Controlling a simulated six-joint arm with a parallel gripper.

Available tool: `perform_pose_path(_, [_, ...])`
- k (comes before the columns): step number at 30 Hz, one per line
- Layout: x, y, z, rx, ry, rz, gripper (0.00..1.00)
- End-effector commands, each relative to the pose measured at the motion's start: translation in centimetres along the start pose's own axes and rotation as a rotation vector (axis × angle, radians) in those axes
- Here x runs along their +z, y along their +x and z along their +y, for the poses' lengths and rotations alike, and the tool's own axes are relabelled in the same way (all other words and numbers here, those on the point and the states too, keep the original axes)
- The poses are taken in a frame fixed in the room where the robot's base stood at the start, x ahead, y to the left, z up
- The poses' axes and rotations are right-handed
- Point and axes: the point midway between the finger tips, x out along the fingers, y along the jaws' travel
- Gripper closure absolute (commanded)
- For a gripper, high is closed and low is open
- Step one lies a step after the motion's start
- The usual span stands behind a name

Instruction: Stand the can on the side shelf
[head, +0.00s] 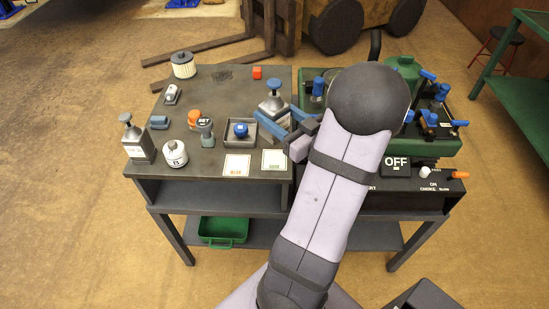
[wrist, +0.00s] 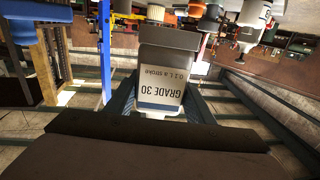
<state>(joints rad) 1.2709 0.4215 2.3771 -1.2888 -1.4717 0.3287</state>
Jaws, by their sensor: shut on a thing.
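A stool (head: 500,40) is by the green bench.

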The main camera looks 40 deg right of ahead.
Motion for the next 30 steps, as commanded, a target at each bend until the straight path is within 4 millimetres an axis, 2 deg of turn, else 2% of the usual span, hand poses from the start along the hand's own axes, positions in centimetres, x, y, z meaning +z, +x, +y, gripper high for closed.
perform_pose_path(5, [0.8, 0.0, 0.1, 0.000, 0.001, 0.005, 1.00])
perform_pose_path(15, [4.9, 0.0, 0.1, 0.002, 0.001, 0.006, 1.00])
perform_pose_path(26, [5.8, 0.0, 0.1, 0.002, -0.001, 0.006, 1.00])
perform_pose_path(30, [7.1, 0.0, 0.1, 0.002, 0.001, 0.004, 1.00])
